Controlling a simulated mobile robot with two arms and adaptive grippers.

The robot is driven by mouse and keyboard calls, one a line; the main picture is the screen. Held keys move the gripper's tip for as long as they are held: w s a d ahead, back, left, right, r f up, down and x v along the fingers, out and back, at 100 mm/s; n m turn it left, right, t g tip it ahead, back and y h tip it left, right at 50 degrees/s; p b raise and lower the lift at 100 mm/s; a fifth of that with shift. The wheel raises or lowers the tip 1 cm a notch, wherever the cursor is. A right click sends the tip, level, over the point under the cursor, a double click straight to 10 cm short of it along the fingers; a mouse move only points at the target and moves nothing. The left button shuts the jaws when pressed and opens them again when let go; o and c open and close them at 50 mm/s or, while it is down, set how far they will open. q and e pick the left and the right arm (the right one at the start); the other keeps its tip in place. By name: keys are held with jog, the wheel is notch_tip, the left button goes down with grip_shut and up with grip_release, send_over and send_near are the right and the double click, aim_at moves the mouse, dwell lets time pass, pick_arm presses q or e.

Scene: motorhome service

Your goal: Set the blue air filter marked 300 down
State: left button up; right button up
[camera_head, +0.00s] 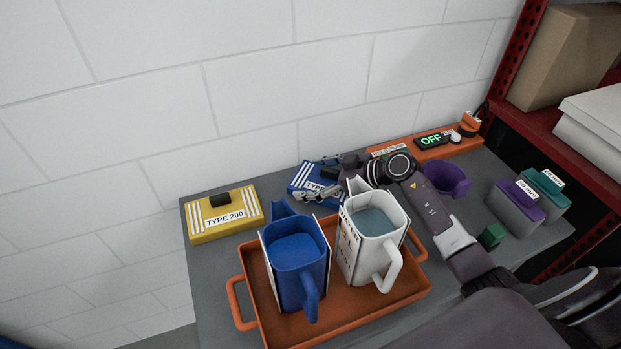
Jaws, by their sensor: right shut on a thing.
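The blue air filter (302,180) has white stripes and a white label that starts with TYPE; its number is covered by my gripper. It is at the back of the grey table, behind the tray. My right gripper (326,184) is shut on it, with the arm coming in from the right. I cannot tell whether the filter's underside touches the table. My left gripper is not in view.
A yellow TYPE 200 filter (224,214) lies at the table's left. An orange tray (352,313) holds a blue jug (297,270) and a white jug (372,240), both containing liquid. A purple cup (446,178) and purple and teal boxes (519,207) stand right.

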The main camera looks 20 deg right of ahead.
jog(key=o, duration=1.3)
jog(key=shift+c, duration=0.2)
